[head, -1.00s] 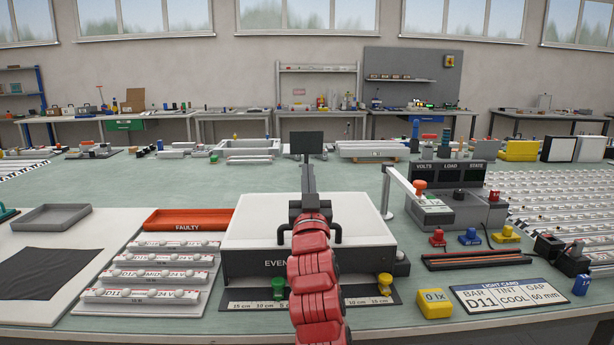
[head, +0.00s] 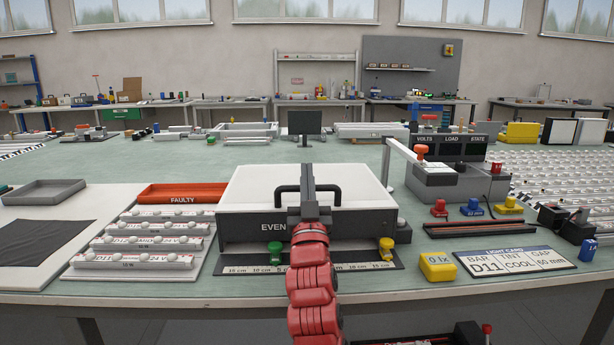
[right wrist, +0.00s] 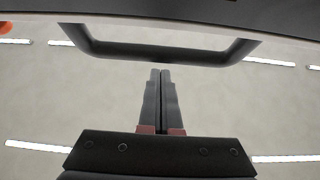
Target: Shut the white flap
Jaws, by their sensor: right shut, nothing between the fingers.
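The white flap (head: 240,185) is the pale top panel of the dark box marked EVEN (head: 240,230) in the middle of the bench. A black bar handle (head: 281,196) is at its front edge; I cannot tell how far the flap is tilted. My right gripper (head: 308,168) is shut and empty, pointing upward in front of the handle and covering part of it. In the right wrist view, the closed fingertips (right wrist: 161,72) are close to the handle (right wrist: 160,52), with no clear contact. My left gripper is not in view.
A green knob (head: 275,254) and a yellow knob (head: 386,250) stand before the box. Left are the FAULTY tray (head: 182,194) and rows of white bars (head: 140,245). Right are a meter block (head: 455,180) and a yellow block (head: 437,266).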

